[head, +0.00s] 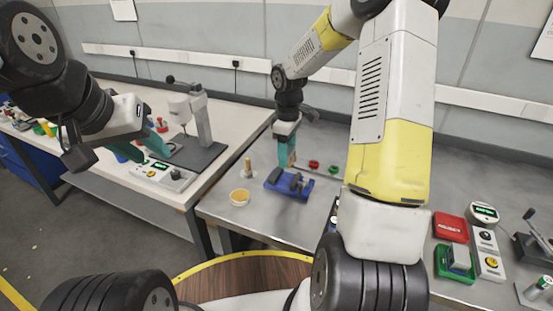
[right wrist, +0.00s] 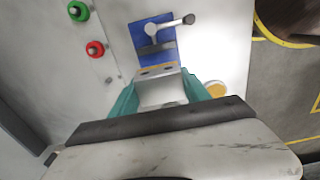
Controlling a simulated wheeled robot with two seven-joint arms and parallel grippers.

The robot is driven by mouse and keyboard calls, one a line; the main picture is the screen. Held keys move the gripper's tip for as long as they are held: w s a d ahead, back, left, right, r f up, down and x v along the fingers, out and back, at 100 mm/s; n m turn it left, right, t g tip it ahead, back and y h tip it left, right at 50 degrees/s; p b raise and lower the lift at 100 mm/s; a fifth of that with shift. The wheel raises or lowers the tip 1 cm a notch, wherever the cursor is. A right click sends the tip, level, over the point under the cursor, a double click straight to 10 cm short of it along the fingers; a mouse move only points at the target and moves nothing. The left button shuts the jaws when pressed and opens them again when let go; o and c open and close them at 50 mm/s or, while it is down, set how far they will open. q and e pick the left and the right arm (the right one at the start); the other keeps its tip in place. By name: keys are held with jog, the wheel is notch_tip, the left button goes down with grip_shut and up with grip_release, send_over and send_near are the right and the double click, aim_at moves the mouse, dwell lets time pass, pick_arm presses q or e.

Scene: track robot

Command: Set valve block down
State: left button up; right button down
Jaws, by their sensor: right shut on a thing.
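The valve block, a grey metal block (right wrist: 160,92), is between the teal fingers of my right gripper (right wrist: 165,100) in the right wrist view. In the head view my right gripper (head: 287,160) points down at the blue fixture (head: 273,184) on the grey bench, and the block is hard to make out there.
Red (head: 313,164) and green (head: 333,169) knobs sit behind the fixture. A press (head: 203,120) stands on the white bench. A red reject tray (head: 451,227) is at the right.

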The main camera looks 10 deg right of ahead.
aim_at(286, 180)
notch_tip(286, 180, down, 7)
jog(key=shift+f, duration=0.2)
jog(key=shift+f, duration=0.15)
jog(key=c, duration=0.5)
grip_release()
